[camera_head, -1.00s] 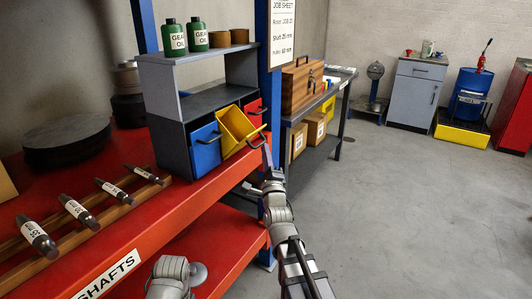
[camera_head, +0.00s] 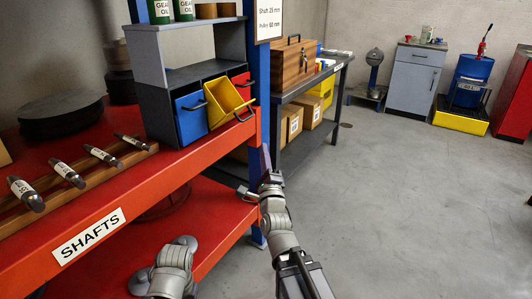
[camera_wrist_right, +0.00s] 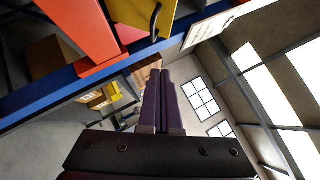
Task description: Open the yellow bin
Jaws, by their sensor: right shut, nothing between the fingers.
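The yellow bin (camera_head: 226,101) is tilted forward out of its cubby in the grey rack, with its open top showing. Its black handle (camera_head: 245,112) is at its front. It also shows at the top of the right wrist view (camera_wrist_right: 172,14). My right gripper (camera_head: 265,152) is below and right of the handle, apart from it. Its dark fingers lie together and empty in the right wrist view (camera_wrist_right: 164,78). My left gripper is not in view.
A blue bin (camera_head: 191,119) is left of the yellow one and a red bin (camera_head: 240,80) right of it. A blue post (camera_head: 263,110) stands close behind my right gripper. The red bench (camera_head: 150,190) holds several shafts.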

